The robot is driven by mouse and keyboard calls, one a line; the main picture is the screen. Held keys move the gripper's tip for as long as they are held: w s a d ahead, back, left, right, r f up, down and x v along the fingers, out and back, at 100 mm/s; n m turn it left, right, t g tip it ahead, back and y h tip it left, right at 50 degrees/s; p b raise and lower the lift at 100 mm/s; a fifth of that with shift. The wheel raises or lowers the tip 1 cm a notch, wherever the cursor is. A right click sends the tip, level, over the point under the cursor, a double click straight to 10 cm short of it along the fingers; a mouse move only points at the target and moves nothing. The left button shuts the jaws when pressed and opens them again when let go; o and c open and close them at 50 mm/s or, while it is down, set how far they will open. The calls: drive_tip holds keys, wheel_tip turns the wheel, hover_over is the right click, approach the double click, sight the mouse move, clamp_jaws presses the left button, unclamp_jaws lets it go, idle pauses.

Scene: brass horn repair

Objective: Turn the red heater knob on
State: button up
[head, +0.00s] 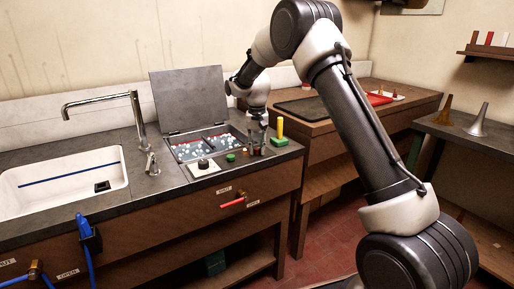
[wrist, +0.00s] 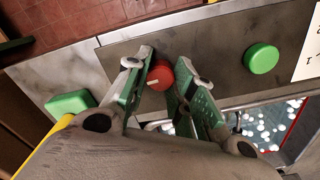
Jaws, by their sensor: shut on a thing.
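The red heater knob (wrist: 160,76) is round with a pale pointer line, and it sits on a grey panel in the wrist view. The pointer lies roughly across the picture in that view. My gripper (wrist: 163,70) has its two green-padded fingers on either side of the knob and is shut on it. In the head view my gripper (head: 256,146) reaches down to the counter at the right of the open-lidded basin, and its fingers mostly hide the knob.
A green button (wrist: 261,58) is beside the knob; it also shows in the head view (head: 231,158). A yellow-handled tool (head: 280,127) with a green base stands close right of my gripper. A black knob (head: 203,163) on a white plate and a raised lid (head: 188,98) are to the left.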

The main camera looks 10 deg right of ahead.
sight(257, 148)
drive_tip(key=shift+m, duration=0.4)
drive_tip(key=o, duration=1)
drive_tip(key=shift+c, duration=0.2)
drive_tip(key=shift+o, duration=0.5)
wheel_tip(257, 148, up, 12)
